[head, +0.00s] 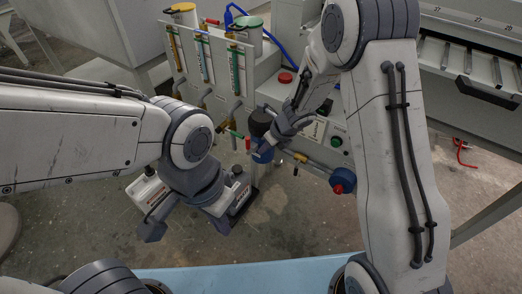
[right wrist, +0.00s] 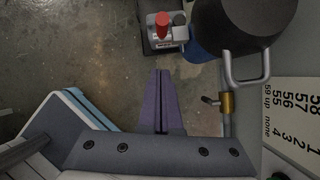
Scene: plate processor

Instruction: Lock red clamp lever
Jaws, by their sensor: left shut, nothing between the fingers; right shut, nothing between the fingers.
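A red-tipped lever (head: 248,143) shows in the head view, just left of my right gripper; I cannot tell for certain that it is the clamp lever. A red knob (right wrist: 162,22) on a small grey-and-white device stands at the top of the right wrist view, beyond the fingertips. My right gripper (head: 262,148) is shut and empty beside a black cylinder (head: 260,121). Its closed purple fingers (right wrist: 162,74) point toward the red knob, apart from it in the picture. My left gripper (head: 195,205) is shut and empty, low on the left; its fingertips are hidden.
The black cylinder (right wrist: 240,22) and a metal bracket (right wrist: 247,72) lie right of my fingers. A panel with vertical tubes (head: 205,65) stands behind. A light blue surface (head: 240,277) lies in front.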

